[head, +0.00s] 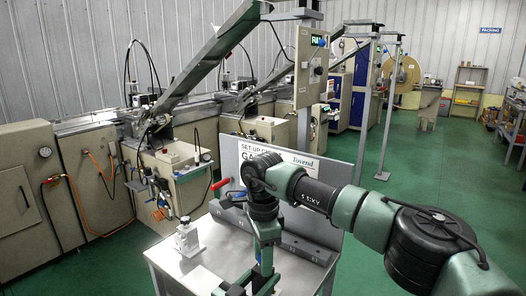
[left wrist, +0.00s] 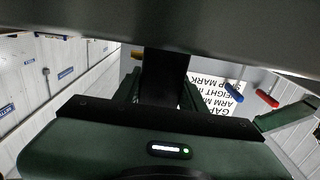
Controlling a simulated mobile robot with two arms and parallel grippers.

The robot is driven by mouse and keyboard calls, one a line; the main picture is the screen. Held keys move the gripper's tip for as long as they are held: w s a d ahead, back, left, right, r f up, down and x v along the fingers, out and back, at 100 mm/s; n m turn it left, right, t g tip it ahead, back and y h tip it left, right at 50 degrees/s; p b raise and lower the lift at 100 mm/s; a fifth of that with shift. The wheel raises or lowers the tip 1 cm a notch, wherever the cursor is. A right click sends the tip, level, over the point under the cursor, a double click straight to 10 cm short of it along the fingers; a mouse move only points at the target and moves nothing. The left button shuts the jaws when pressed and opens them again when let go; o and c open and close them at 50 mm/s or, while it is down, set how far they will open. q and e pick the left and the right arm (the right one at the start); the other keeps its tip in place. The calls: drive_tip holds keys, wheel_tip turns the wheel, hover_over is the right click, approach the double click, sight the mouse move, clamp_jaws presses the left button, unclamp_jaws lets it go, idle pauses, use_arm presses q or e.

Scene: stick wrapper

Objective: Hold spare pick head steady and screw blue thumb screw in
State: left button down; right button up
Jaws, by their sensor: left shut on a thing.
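In the left wrist view my left gripper (left wrist: 160,104) is shut on a dark upright piece (left wrist: 163,72) between its green fingers. I cannot tell whether this is the spare pick head. My arm from the right in the head view bends down over the grey table (head: 170,262). Its lower end, with the right gripper (head: 262,286), is at the bottom edge, and its fingers are not clear. I cannot make out the blue thumb screw. A blue handle (left wrist: 234,92) and a red handle (left wrist: 267,98) show near the sign.
A small white fixture (head: 188,240) stands on the table's left part. A sign board (head: 300,165) rises along the back edge, partly hidden by my arm. Beige machines (head: 180,185) stand behind and left. Green floor (head: 425,165) is open at the right.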

drive_tip(key=n, duration=1.5)
